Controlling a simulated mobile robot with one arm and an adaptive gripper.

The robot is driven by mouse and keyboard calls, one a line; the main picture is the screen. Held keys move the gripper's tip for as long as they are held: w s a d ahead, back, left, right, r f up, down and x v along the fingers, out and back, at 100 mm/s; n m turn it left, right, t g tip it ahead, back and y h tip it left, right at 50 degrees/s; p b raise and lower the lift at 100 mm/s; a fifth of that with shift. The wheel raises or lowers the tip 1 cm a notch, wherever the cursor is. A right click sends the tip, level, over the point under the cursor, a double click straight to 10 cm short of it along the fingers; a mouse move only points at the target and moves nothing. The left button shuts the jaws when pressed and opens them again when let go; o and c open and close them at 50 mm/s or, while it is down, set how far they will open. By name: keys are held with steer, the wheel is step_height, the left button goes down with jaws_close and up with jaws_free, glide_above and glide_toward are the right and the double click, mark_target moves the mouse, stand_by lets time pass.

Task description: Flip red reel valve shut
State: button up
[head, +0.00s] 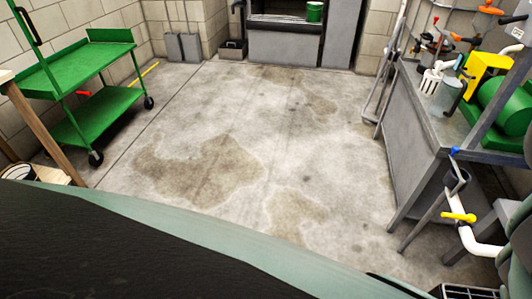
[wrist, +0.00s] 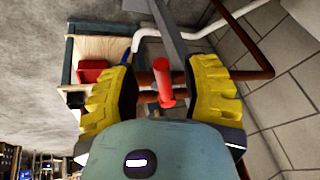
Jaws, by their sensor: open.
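A red handle (wrist: 164,82), which looks like the red valve lever, shows in the wrist view between the fingers of my gripper (wrist: 167,74). It points towards the camera in front of dark red pipes (wrist: 240,74). My gripper's yellow ribbed fingers are spread wide, one on each side of the handle. Gaps show between them and the handle, and I see no contact. The handle's depth relative to the fingertips is hard to judge. In the head view I cannot tell which fitting is this valve, and my gripper is not clearly visible.
A white pipe (wrist: 205,38) and a grey bar (wrist: 169,20) run close behind the handle, near a block wall (wrist: 285,75). A wooden shelf holds a red box (wrist: 91,72). The head view shows a green cart (head: 90,62), a grey workbench (head: 415,125) and clear floor between.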

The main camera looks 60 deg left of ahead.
steer(key=shift+r, duration=0.1)
steer(key=a+r, duration=0.2)
steer(key=a, duration=0.5)
steer(key=s+a+r, duration=0.1)
steer(key=a+r, duration=0.1)
steer(key=a, duration=0.5)
steer(key=shift+s+r, duration=0.2)
steer(key=shift+s, duration=0.05)
stand_by(0.3)
steer(key=shift+c, duration=0.2)
